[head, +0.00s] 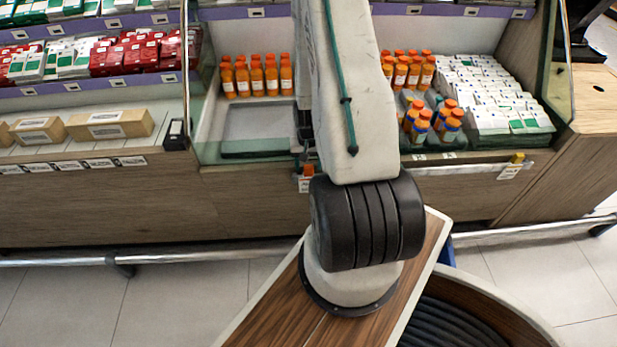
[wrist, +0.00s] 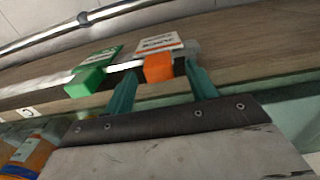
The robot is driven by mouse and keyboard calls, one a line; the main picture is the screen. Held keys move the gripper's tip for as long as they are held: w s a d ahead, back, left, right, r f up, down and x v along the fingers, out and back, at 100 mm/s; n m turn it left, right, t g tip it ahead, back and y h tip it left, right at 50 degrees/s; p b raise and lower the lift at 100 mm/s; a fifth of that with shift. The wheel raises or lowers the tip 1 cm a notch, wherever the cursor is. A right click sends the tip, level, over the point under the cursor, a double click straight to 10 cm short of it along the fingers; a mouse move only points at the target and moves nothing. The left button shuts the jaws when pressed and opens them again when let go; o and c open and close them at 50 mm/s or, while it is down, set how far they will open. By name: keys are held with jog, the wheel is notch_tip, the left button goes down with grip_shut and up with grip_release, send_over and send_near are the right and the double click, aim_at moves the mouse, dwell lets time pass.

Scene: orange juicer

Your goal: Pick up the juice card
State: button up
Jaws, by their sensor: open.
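The juice card appears to be the white card with the orange holder (wrist: 158,68) on the shelf's front rail in the wrist view. In the head view its orange top (head: 308,170) shows just beside my arm, on the front edge of the juice shelf. My gripper (wrist: 160,72) is open, with one teal finger on each side of the orange holder. The holder shows between the fingertips; I cannot tell whether either finger touches it. In the head view my arm hides most of the gripper.
A second card with a green holder (wrist: 88,82) sits close to my left finger in the wrist view. Orange juice bottles (head: 257,80) stand behind a shallow empty tray (head: 260,130). A metal rail (head: 60,261) runs low along the shelf front.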

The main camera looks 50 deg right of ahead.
notch_tip(320, 180, down, 2)
jog(key=c, duration=1.1)
jog(key=shift+o, duration=0.2)
jog(key=shift+r, duration=0.1)
